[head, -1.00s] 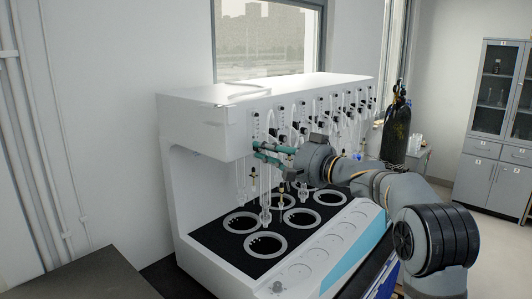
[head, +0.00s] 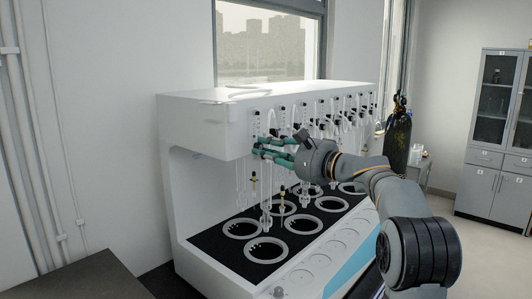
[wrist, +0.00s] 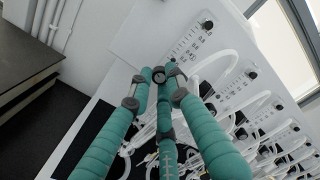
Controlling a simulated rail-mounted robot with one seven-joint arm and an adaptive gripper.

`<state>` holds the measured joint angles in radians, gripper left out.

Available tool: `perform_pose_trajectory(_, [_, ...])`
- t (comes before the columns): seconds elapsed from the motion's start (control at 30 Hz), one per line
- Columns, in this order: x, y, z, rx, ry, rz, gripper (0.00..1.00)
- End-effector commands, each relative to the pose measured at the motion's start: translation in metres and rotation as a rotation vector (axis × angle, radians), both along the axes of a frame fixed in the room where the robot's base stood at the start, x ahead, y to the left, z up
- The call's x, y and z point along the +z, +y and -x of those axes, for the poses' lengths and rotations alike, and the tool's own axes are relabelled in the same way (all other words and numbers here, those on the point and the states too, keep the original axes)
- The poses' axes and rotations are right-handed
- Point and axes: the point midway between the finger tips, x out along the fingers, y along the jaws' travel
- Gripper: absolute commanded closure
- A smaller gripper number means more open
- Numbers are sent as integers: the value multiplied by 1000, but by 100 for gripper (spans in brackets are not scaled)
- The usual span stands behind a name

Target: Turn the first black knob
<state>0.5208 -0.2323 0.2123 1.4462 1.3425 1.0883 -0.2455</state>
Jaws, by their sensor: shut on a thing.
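The first black knob (wrist: 159,77) is on the white front panel, at the near end of the knob row. In the wrist view it shows as a small dark round piece between the fingertips. My gripper (wrist: 158,74), with green padded fingers, is shut on it. In the head view my gripper (head: 259,147) is at the left end of the panel, and the fingers hide the knob. How far the knob is turned cannot be told.
The white distiller (head: 190,115) has more black knobs and clear tubes along its panel to the right. Glass tubes hang below my gripper over ringed heating wells (head: 267,250). A dark gas cylinder (head: 397,150) stands at the right, and a dark table (head: 75,275) at front left.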

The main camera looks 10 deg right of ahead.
Motion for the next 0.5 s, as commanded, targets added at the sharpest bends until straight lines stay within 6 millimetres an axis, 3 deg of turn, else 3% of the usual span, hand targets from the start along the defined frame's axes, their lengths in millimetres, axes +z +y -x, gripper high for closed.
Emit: perform_pose_trajectory(0.5, [2,-2,0,-4,290,-397,100])
